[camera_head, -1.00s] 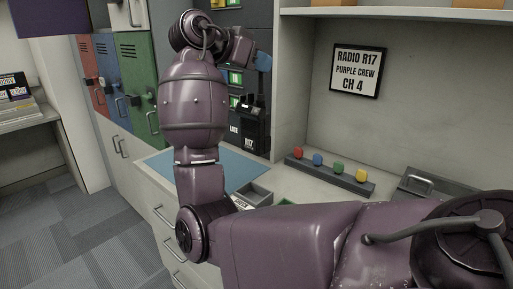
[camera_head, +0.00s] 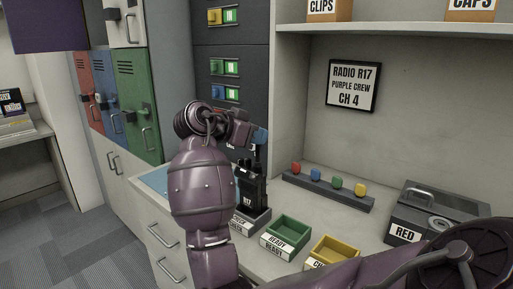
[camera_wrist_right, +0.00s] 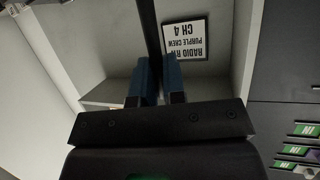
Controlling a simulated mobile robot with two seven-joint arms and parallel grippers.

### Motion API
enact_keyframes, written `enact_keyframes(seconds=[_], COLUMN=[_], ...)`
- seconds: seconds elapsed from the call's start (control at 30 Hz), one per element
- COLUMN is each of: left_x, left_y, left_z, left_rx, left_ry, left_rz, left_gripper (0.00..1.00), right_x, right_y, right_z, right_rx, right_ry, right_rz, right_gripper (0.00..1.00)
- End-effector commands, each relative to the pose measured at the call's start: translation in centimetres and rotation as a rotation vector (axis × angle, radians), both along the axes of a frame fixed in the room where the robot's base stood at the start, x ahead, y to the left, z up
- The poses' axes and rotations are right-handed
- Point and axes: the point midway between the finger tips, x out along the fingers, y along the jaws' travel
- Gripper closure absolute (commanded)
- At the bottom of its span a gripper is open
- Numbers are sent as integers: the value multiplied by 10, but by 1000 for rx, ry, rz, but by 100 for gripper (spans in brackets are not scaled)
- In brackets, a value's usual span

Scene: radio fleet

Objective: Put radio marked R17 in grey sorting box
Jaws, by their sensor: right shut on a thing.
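The black radio marked R17 (camera_head: 249,191) is upright in the head view, over the grey sorting box (camera_head: 259,222). Its lower end overlaps the box's opening; I cannot tell whether it touches the bottom. My right gripper (camera_head: 260,139) has blue fingertips and is shut on the radio's antenna at the top. In the right wrist view the blue fingertips (camera_wrist_right: 158,78) are on either side of the dark antenna (camera_wrist_right: 149,28). My purple right arm hides the left part of the grey box. My left gripper is not in view.
A green box (camera_head: 286,240) and a yellow box (camera_head: 334,252) stand right of the grey box. Behind them is a rack with coloured knobs (camera_head: 328,190). A dark case marked RED (camera_head: 436,213) stands at right. A wall sign (camera_head: 352,86) reads RADIO R17, PURPLE CREW, CH 4.

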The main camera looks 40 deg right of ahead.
Motion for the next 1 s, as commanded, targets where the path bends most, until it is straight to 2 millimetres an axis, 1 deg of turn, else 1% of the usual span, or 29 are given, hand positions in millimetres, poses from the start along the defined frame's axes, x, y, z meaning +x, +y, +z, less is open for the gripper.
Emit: enact_keyframes(seconds=[0.03,0.1,0.2,0.37,0.4,0.47,0.5,0.53,1.0], left_x=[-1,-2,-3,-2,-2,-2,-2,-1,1], left_y=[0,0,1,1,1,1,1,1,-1], left_z=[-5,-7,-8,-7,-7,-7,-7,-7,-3], left_rx=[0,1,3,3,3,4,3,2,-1], left_ry=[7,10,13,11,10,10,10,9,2], left_rz=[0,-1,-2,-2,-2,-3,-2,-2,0], left_gripper=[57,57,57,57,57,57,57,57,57], right_x=[1,1,1,2,2,2,1,1,1], right_y=[-1,-1,-2,-2,-1,-1,-1,-1,-2], right_z=[-21,-32,-39,-41,-42,-41,-39,-38,-31], right_rx=[19,23,29,31,33,31,29,28,19], right_ry=[21,22,25,28,29,28,27,25,16], right_rz=[-2,-2,-4,-3,-3,-3,-2,-2,-2], right_gripper=[100,100,100,100,82,73,67,64,64])
